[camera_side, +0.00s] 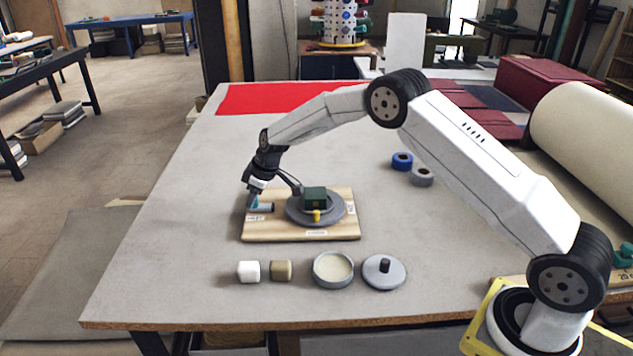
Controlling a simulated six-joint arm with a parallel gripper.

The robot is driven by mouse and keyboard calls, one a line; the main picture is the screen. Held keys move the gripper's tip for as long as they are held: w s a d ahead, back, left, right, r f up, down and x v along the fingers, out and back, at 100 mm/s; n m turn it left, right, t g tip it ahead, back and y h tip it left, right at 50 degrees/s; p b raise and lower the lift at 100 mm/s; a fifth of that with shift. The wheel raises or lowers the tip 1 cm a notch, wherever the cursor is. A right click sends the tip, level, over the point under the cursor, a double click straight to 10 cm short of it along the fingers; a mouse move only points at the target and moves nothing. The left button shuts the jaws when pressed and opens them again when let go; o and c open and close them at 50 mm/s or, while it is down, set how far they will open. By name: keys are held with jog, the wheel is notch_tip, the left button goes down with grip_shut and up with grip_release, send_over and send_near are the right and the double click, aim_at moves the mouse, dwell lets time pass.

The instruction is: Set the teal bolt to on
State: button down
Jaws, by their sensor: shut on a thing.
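The teal bolt (266,208) sits on the left part of a wooden board (275,233). It is small and partly hidden by my gripper. My gripper (253,203) points down over the bolt's left end and is shut on it. A round grey base (295,214) with a dark green block (314,198) and a small yellow part (317,216) stands on the board, right of the bolt. Small white labels (258,218) lie on the board, too small to read. I cannot tell the bolt's setting.
A blue ring (402,162) and a grey ring (421,176) lie at back right. The table's left side is clear.

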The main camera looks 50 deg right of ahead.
aim_at(261, 205)
jog(key=shift+s+d, duration=1.05)
jog(key=shift+c, duration=2)
grip_release()
jog(key=v, duration=0.7)
jog(key=shift+r, duration=0.4)
jog(key=shift+s+d, duration=0.1)
jog(key=shift+s, duration=0.05)
